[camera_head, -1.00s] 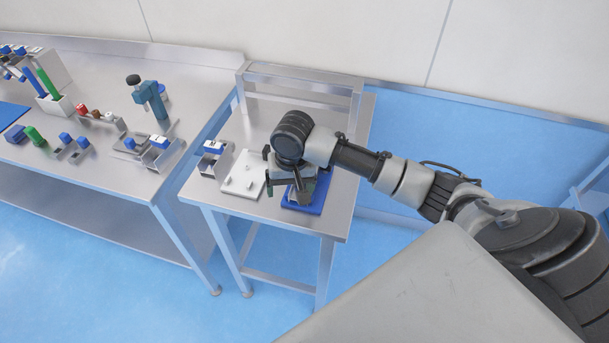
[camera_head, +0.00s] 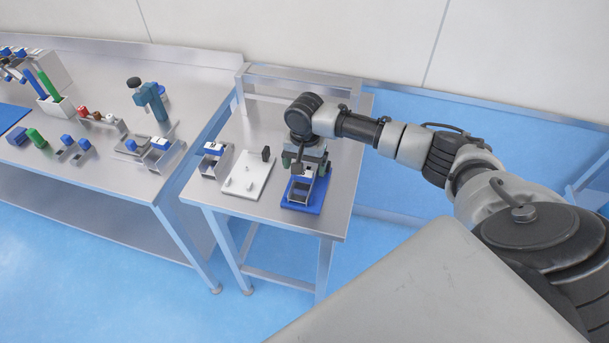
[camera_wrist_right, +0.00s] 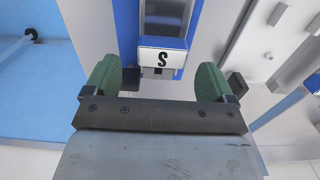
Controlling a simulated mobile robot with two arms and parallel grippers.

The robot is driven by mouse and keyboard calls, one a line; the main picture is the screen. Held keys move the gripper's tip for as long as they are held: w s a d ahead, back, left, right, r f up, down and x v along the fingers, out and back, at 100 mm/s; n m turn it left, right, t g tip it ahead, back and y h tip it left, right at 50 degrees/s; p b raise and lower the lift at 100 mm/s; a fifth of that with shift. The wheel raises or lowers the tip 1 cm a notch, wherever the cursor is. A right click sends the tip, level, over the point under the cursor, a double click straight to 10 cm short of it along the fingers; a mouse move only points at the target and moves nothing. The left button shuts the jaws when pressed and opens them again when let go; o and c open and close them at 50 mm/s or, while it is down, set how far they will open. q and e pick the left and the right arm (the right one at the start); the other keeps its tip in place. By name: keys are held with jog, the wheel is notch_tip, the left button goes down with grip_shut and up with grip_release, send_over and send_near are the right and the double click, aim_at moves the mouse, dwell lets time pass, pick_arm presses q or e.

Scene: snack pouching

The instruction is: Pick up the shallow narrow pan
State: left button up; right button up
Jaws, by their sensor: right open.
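A small narrow metal pan (camera_head: 299,191) sits on a blue mat (camera_head: 317,206) on the small steel table. In the right wrist view its white-and-blue block marked S (camera_wrist_right: 162,53) lies between and just beyond my fingertips. My right gripper (camera_head: 305,160) is open over the pan's far end. In the right wrist view both green fingers of the gripper (camera_wrist_right: 157,80) are apart with nothing clamped between them. My gripper partly hides the pan's far end. I cannot tell its depth clearly.
Another metal holder with a blue-white block (camera_head: 212,150) is farther left. The long steel bench (camera_head: 110,180) carries several tools. A raised rail (camera_head: 305,72) edges the small table's back.

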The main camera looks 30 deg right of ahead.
jog(key=shift+a+f, duration=0.1)
jog(key=shift+f, duration=1.4)
jog(key=shift+r, duration=0.1)
jog(key=c, duration=1.1)
notch_tip(320, 180, up, 10)
jog(key=shift+b, duration=0.8)
